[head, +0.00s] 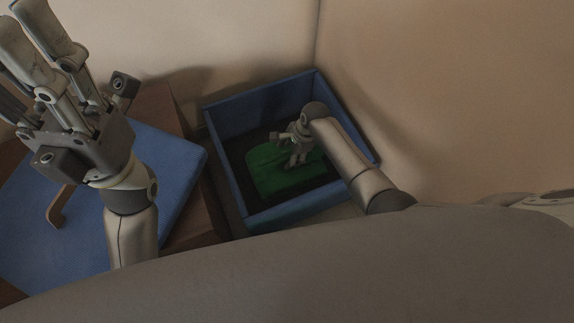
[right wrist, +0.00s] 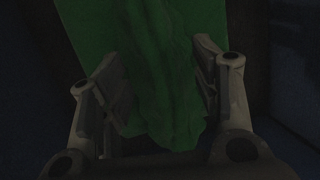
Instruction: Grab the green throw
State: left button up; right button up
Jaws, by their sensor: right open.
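The green throw (head: 276,182) lies inside a blue open box in the head view, spread over part of its dark floor. In the right wrist view the throw (right wrist: 165,70) has a raised, crumpled fold running between my fingers. My right gripper (head: 297,158) is down inside the box, over the throw. In the right wrist view my right gripper (right wrist: 160,95) is open, with one finger on each side of the fold. My left gripper (head: 45,75) is raised at the upper left, away from the throw. Its fingers look spread and hold nothing visible.
The blue box (head: 236,200) has walls on all sides around my right gripper. It stands near the corner of the beige walls. To the left is a wooden piece of furniture (head: 157,100) with a blue surface (head: 185,165) and a brown handle-like part (head: 60,207).

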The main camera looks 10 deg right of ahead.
jog(key=shift+a+f, duration=0.1)
jog(key=shift+f, duration=0.3)
grip_shut()
jog(key=shift+r, duration=0.1)
